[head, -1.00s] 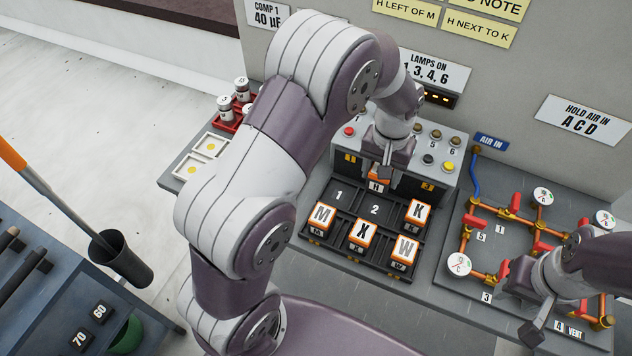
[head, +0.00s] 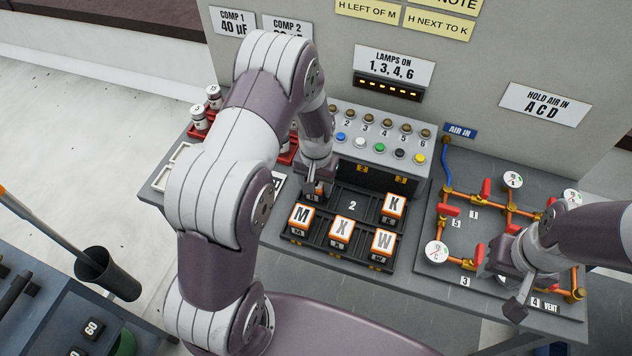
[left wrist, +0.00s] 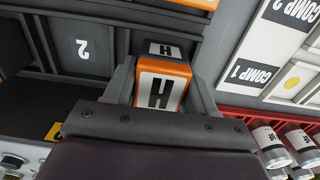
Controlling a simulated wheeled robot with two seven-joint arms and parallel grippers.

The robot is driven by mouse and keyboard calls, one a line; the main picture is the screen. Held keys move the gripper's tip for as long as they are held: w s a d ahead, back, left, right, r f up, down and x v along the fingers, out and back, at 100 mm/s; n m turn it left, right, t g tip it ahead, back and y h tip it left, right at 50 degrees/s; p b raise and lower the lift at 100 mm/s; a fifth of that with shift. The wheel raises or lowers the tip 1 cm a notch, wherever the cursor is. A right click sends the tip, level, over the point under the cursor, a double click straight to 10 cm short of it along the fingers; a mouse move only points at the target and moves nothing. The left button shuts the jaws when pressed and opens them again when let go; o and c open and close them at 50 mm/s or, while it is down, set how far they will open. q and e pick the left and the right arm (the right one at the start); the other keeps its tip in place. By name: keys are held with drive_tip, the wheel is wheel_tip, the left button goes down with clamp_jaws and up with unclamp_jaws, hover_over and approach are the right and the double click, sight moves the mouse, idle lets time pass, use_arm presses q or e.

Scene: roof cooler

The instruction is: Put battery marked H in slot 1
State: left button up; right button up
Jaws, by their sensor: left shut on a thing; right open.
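The battery marked H, white and orange, is between the fingers of my left gripper (head: 314,189). In the left wrist view the battery H (left wrist: 160,92) shows its letter, with a gripper finger on each side. It is at the back left compartment of the black tray (head: 352,222), where the numeral 1 stood; that numeral is now hidden. I cannot tell whether the battery touches the compartment floor. Slot 2 (head: 352,205) beside it is empty. Battery K (head: 393,206) is at the back right; M (head: 301,216), X (head: 342,230) and W (head: 383,242) fill the front row. My right gripper (head: 515,303) is open.
The button box (head: 375,140) stands close behind the tray. Red racks with cans (head: 200,118) are at the left. The pipe panel (head: 450,215) with red valves and gauges is at the right, near my right gripper. Notes hang on the wall.

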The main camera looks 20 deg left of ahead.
use_arm(q)
drive_tip(key=o, duration=1.3)
drive_tip(key=shift+d, duration=0.1)
drive_tip(key=shift+r, duration=0.2)
wheel_tip(320, 180, up, 12)
drive_tip(key=b, duration=0.2)
drive_tip(key=s+d+r+t, duration=0.1)
drive_tip(key=s+d+r, duration=0.1)
drive_tip(key=s, duration=1.2)
drive_tip(key=shift+s+d+m+p, duration=0.2)
drive_tip(key=shift+d+m+p, duration=0.1)
drive_tip(key=shift+d+m, duration=0.15)
